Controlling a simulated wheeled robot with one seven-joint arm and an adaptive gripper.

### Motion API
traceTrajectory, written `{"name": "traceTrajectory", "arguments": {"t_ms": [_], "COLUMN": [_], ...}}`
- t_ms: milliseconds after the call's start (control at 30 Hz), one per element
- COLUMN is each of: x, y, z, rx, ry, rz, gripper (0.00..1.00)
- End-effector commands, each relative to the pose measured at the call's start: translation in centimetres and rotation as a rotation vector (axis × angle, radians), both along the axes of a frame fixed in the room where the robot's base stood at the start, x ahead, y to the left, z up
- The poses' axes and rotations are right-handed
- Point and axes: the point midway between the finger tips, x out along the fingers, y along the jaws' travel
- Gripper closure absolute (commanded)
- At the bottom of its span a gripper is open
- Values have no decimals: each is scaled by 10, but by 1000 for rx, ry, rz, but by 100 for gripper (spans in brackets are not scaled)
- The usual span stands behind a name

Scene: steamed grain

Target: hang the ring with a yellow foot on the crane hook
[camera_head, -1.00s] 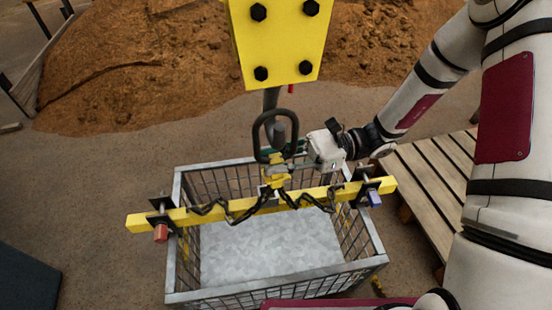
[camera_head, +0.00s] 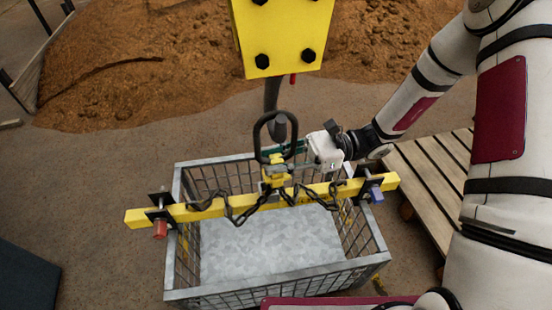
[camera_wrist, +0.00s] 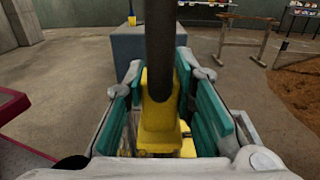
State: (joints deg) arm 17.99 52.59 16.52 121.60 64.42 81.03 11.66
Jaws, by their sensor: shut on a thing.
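The black ring (camera_head: 258,135) stands upright in the head view, its yellow foot (camera_head: 272,174) below it. My gripper (camera_head: 284,153) reaches in from the right and is shut at the ring's base. In the wrist view, the yellow foot (camera_wrist: 158,118) and the ring's dark bar (camera_wrist: 160,50) stand between its teal pads (camera_wrist: 165,110). The dark grey crane hook (camera_head: 271,95) hangs under the yellow block (camera_head: 285,35). Grey metal shows inside the ring's opening; I cannot tell whether the hook passes through or stands behind.
Slack dark chains (camera_head: 235,210) run from the foot to a yellow beam (camera_head: 320,190). The beam lies across a grey mesh crate (camera_head: 180,285). A wooden pallet (camera_head: 425,175) is at right, and a brown heap (camera_head: 130,70) is behind.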

Motion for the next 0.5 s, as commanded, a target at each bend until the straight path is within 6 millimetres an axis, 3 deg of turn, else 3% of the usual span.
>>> {"name": "traceTrajectory", "arguments": {"t_ms": [500], "x": [3], "y": [1], "z": [-14], "rx": [4], "ry": [0], "rz": [1], "gripper": [100]}}
